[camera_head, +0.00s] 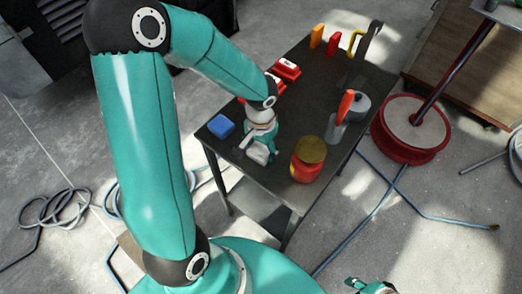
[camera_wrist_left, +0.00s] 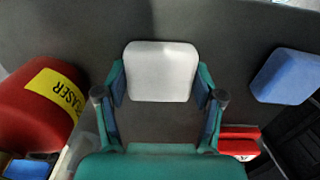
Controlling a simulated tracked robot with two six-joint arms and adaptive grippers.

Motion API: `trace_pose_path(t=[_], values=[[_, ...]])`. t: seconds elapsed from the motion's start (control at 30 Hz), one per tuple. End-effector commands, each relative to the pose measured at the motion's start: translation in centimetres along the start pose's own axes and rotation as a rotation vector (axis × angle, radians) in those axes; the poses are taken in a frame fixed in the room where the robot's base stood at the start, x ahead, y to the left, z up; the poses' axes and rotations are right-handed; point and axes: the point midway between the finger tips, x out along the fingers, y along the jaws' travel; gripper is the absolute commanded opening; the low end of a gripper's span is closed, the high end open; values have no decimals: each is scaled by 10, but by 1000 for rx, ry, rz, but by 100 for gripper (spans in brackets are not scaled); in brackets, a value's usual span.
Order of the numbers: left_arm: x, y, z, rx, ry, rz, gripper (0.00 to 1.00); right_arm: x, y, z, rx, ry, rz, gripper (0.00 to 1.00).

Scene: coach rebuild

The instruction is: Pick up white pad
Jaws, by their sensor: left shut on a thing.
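The white pad (camera_head: 257,153) is at the front part of the dark table, held at the tips of my left gripper (camera_head: 260,142). In the left wrist view the white pad (camera_wrist_left: 161,72) sits between the two fingers of the left gripper (camera_wrist_left: 160,88), which touch it on both sides. Its far edge sticks out past the fingertips. I cannot tell whether it rests on the table or is just above it. My right gripper (camera_head: 371,286) shows only in part at the bottom edge of the head view, away from the table.
A blue block (camera_head: 221,127) lies left of the gripper; it also shows in the wrist view (camera_wrist_left: 287,76). A red jar (camera_head: 306,167) stands close on the right. Red-and-white items (camera_head: 287,69) and upright tools (camera_head: 333,43) are farther back on the table (camera_head: 225,150).

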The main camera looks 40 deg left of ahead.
Motion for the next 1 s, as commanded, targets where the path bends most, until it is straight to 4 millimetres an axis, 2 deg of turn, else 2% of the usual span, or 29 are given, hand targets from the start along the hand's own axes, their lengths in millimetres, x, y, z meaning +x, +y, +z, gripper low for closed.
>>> trace_pose_path(t=[0.33, 0.57, 0.77, 1.0], values=[[-3, 0, 0, -1, 1, 0, 44, 0, 0, 0, 0, 0, 0, 40], [-24, 0, -1, -2, 5, -1, 44, -3, -1, 0, 0, 0, 0, 40], [-64, 0, -1, -1, 9, 0, 44, -6, -2, 0, 0, 0, 0, 40], [-132, 0, -2, -1, 9, 0, 44, -9, -3, 0, 0, 0, 0, 40]])
